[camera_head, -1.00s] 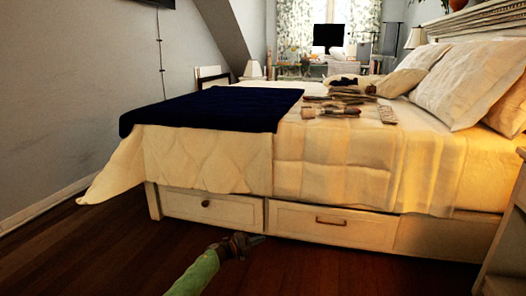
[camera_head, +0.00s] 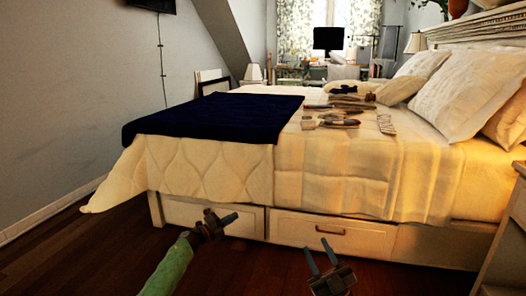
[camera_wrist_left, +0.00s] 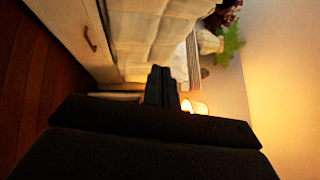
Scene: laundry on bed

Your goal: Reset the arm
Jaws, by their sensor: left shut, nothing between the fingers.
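My left gripper (camera_head: 229,219) comes in on a green arm (camera_head: 170,268) from the lower left in the head view. It is shut and empty, in front of the bed's drawer fronts, with its fingers pointing right. In the left wrist view its black fingers (camera_wrist_left: 160,84) lie together with nothing between them. My right gripper (camera_head: 318,254) shows at the bottom of the head view, right of the left one. Its two fingers point up and stand apart, with nothing seen between them. Most of the right arm is out of view.
The bed (camera_head: 350,188) with a dark blue blanket (camera_head: 215,116) and several small items on top stands ahead. Its drawers (camera_head: 337,232) are shut. A wooden cabinet (camera_head: 507,245) is at the right edge. The dark wood floor (camera_head: 85,255) is clear at the left.

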